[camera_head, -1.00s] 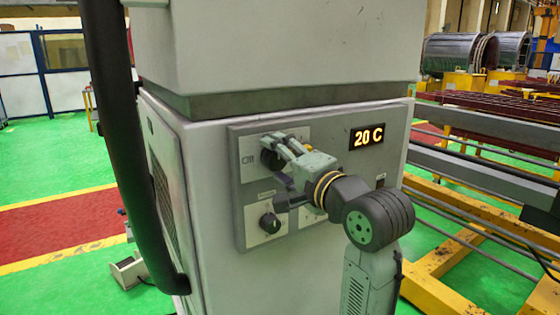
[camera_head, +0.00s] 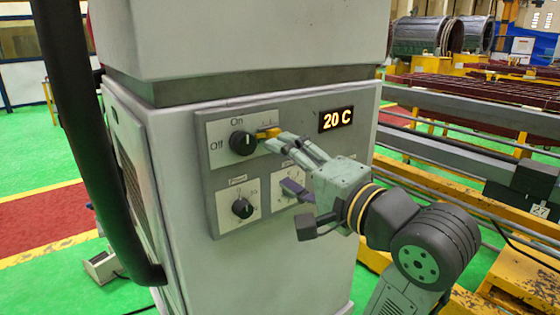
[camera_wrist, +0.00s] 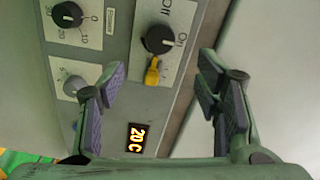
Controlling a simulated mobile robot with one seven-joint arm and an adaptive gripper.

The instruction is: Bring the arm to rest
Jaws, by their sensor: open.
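My gripper (camera_head: 281,161) is open and empty in front of the control panel (camera_head: 213,205) of a grey cabinet. It stands to the right of the black On/Off knob (camera_head: 242,143), apart from it. A yellow piece (camera_head: 267,132) shows just right of that knob, near my upper fingertips. In the wrist view, my gripper's fingers (camera_wrist: 167,95) are spread wide, with the On/Off knob (camera_wrist: 158,39) and the yellow piece (camera_wrist: 153,72) in the gap between them, beyond the fingertips. My wrist partly hides the lower right of the panel.
The lit display (camera_head: 336,120) reads 20 C. A lower black knob (camera_head: 242,208) and a grey knob (camera_wrist: 75,86) are also on the panel. A thick black pole (camera_head: 85,140) stands left of the cabinet. Yellow frames and rails (camera_head: 440,185) lie to the right.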

